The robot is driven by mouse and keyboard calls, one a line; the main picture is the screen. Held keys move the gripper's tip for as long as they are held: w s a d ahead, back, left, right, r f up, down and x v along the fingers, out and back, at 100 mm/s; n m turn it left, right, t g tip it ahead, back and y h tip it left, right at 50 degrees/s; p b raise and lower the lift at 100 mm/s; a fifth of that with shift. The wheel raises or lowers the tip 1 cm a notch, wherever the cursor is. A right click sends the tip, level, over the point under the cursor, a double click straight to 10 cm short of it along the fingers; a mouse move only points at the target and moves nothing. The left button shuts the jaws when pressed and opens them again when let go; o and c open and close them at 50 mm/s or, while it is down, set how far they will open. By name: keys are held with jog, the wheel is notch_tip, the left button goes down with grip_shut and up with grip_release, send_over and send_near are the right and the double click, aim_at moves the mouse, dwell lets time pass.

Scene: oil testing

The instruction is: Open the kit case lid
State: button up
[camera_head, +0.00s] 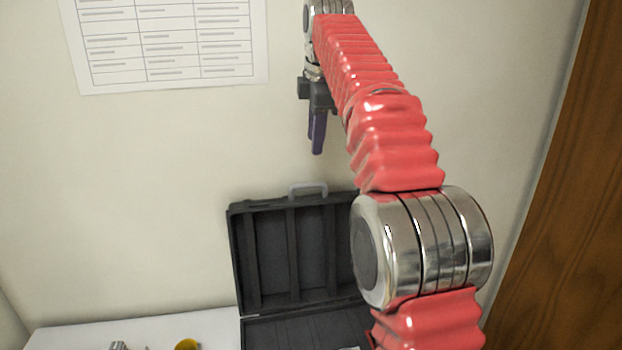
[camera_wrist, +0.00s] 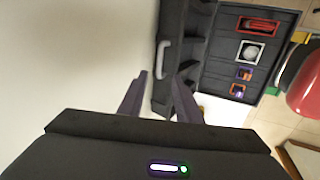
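The dark kit case (camera_head: 290,329) sits on the white table with its lid (camera_head: 268,262) raised, standing upright near the wall. A grey handle (camera_head: 308,188) is on the lid's top edge. My gripper (camera_head: 317,145) is above the lid, apart from the handle, with its fingers pointing down. In the wrist view, my gripper (camera_wrist: 159,76) shows its two fingers spread with nothing between them. That view also shows the lid's handle (camera_wrist: 162,60) beyond the fingertips and the case's base (camera_wrist: 281,78) to the right. My arm hides the lid's right side in the head view.
The white table (camera_head: 60,338) has a yellow item (camera_head: 187,344) left of the case. In the wrist view, the base holds several small items, including a red one (camera_wrist: 257,25). A wooden panel (camera_head: 560,190) stands at the right. A paper chart (camera_head: 168,42) hangs on the wall.

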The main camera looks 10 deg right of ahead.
aim_at(310, 184)
jog(key=shift+f, duration=0.1)
dwell(0.4)
jog(key=x, duration=1.3)
jog(key=shift+w+f, duration=0.1)
jog(key=shift+f, duration=0.25)
jog(key=shift+c, duration=0.5)
grip_shut()
